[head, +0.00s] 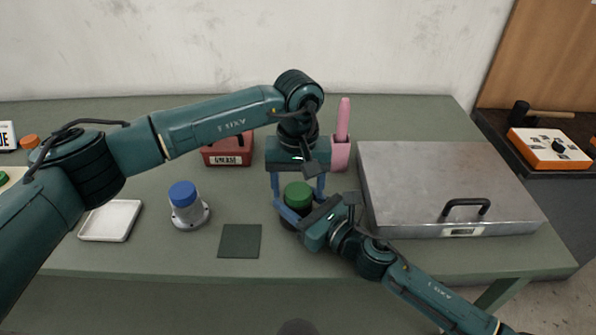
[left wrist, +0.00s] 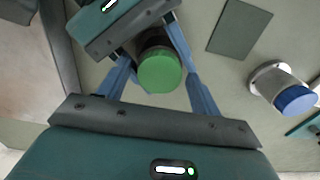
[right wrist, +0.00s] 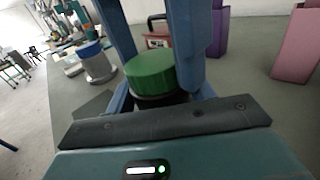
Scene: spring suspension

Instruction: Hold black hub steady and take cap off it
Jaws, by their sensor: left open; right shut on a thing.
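The black hub (head: 288,220) stands on the green table, mostly hidden by my grippers; its dark body shows under the cap in the right wrist view (right wrist: 160,102). The green cap (head: 298,194) sits on top of the hub, and it also shows in the left wrist view (left wrist: 160,72). My right gripper (head: 296,214) comes in low from the right and is shut on the black hub below the cap. My left gripper (head: 298,186) points down from above, open, with one finger on each side of the cap and visible gaps.
A grey hub with a blue cap (head: 185,205) stands to the left, beside a dark square mat (head: 240,241). A white tray (head: 110,221) lies farther left. A red box (head: 227,151) and pink holder (head: 340,153) stand behind. A large metal case (head: 440,185) fills the right.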

